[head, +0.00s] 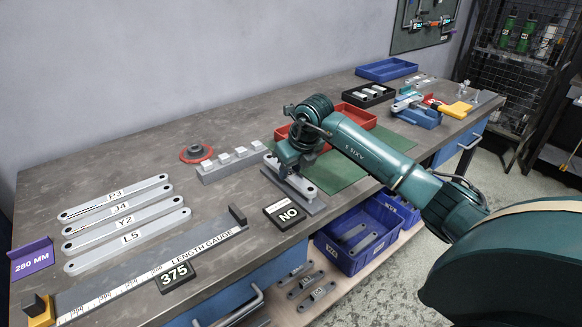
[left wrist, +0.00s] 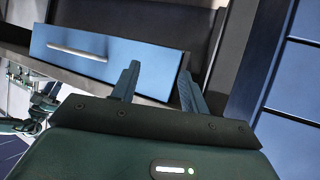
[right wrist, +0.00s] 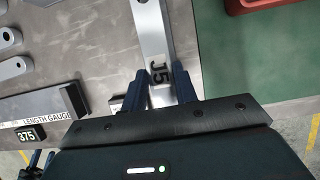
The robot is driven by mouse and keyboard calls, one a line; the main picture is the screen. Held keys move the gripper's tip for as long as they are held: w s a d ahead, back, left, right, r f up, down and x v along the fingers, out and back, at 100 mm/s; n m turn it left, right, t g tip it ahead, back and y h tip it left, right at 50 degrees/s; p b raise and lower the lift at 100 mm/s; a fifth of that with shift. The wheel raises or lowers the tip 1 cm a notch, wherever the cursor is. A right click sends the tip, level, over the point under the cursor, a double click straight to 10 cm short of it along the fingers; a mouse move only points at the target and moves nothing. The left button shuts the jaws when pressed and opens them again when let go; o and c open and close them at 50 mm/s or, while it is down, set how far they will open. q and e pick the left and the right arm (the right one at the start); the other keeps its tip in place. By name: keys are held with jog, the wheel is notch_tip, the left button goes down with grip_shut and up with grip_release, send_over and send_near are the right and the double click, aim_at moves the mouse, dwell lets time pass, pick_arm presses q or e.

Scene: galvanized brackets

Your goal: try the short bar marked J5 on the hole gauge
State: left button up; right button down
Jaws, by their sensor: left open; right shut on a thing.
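The short bar marked J5 (right wrist: 152,38) is grey, with its label between my right fingers in the right wrist view. My right gripper (right wrist: 158,84) is shut on it. In the head view the bar (head: 307,189) is at the hole gauge, a grey plate (head: 312,207) behind the NO card (head: 285,213). The gripper and arm partly hide the gauge. I cannot tell whether the bar rests on the gauge or is just above it. My left gripper (left wrist: 155,88) is open and empty, facing a blue drawer front, away from the bar.
Several longer bars (head: 128,229) lie at left, behind the length gauge (head: 150,272) and its 375 card (head: 174,276). A stepped grey block (head: 212,171) and red round item (head: 196,153) stand behind the hole gauge. A green mat (head: 338,172) lies right; blue bins (head: 352,262) sit below.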

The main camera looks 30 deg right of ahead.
jog(key=shift+f+b, duration=0.75)
jog(key=shift+f, duration=0.35)
dwell(1.6)
jog(key=c, duration=1)
grip_release()
jog(key=v, duration=1.3)
jog(key=shift+r, duration=0.1)
